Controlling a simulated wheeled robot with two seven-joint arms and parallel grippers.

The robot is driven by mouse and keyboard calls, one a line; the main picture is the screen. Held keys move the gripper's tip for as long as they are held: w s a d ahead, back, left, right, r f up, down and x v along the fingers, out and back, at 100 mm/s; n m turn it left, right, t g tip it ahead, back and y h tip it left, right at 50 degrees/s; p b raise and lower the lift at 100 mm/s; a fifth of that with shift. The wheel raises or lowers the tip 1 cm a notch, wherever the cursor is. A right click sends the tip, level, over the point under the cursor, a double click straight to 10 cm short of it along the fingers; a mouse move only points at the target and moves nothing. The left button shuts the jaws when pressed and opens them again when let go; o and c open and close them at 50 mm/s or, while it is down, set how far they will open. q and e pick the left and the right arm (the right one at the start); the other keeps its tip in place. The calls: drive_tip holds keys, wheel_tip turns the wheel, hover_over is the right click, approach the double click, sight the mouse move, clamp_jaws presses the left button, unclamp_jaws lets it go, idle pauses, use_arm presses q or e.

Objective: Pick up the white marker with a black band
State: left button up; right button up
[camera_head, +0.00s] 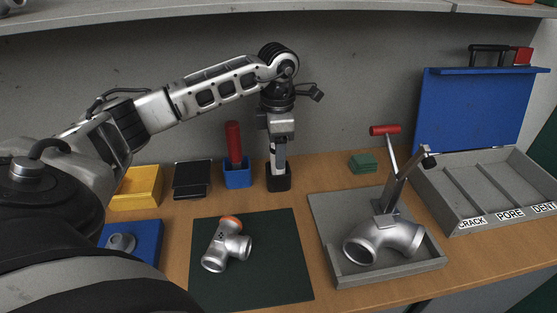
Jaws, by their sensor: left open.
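The white marker (273,162) stands upright in a small black cup (278,180) at the back of the table; only part of it shows. My left gripper (279,158) points straight down over the black cup, its fingers open at the marker's upper part. It hides most of the marker, and I cannot tell whether the fingers touch it. The black band cannot be made out. My right gripper is not in view.
A blue cup (238,179) with a red-handled tool (234,140) stands close left of the black cup. A green block (362,163) lies to the right. A dark mat (270,280) bears a pipe casting (228,246); a grey tray (333,235) holds a curved casting (384,238).

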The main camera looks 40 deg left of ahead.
use_arm(q)
drive_tip(key=shift+f, duration=1.2)
drive_tip(key=c, duration=1)
drive_tip(key=shift+c, duration=0.2)
drive_tip(key=shift+r, duration=0.15)
drive_tip(key=shift+s+d+r, duration=0.1)
drive_tip(key=shift+d+r, duration=0.05)
drive_tip(key=shift+r, duration=0.1)
wheel_tip(320, 180, up, 6)
drive_tip(key=shift+s+d+r+b, duration=0.15)
drive_tip(key=shift+r+b, duration=0.1)
drive_tip(key=shift+b, duration=0.25)
drive_tip(key=s+d+b, duration=0.2)
drive_tip(key=s+d, duration=1)
drive_tip(key=d, duration=0.3)
drive_tip(key=shift+f, duration=0.1)
